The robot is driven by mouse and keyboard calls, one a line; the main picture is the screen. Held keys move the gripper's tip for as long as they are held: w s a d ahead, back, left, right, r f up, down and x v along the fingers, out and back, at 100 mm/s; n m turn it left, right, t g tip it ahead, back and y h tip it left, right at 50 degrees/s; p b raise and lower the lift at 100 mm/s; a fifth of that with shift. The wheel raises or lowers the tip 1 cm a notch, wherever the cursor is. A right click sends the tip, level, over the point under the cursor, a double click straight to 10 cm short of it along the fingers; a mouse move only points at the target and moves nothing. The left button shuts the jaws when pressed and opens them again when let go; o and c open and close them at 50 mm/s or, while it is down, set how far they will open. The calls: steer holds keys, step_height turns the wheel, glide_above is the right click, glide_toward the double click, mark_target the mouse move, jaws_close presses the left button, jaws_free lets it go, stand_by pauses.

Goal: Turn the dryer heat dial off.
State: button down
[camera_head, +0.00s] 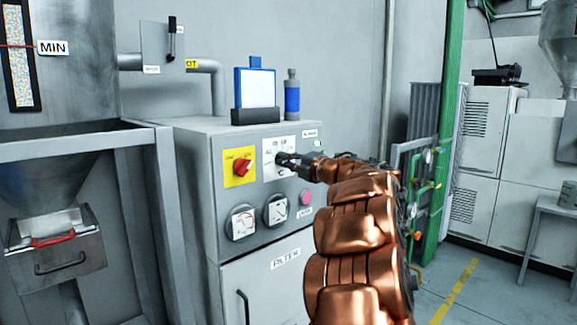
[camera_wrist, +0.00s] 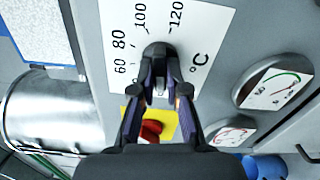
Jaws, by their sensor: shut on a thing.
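The heat dial (camera_wrist: 157,49) is a dark knob on a white scale plate (camera_wrist: 205,22) marked 60, 80, 100, 120 and °C in the wrist view. My gripper (camera_wrist: 160,84) has its two fingers closed on either side of the knob. In the head view my gripper (camera_head: 287,160) reaches from the right to the white plate (camera_head: 269,173) on the grey dryer cabinet (camera_head: 200,160). There it hides most of the knob. I cannot tell which mark the knob's pointer is at.
A red rotary switch (camera_head: 242,168) on a yellow plate sits just left of the dial. Two round gauges (camera_head: 243,222) and a pink button (camera_head: 306,198) are below. A blue-framed box (camera_head: 256,88) and a bottle (camera_head: 292,95) stand on top. A green post (camera_head: 445,140) stands to the right.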

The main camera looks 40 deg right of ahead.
stand_by(0.4)
steer(key=c, duration=1.2)
jaws_free()
steer(key=s, duration=1.2)
steer(key=shift+a, duration=0.15)
steer(key=shift+w, duration=0.1)
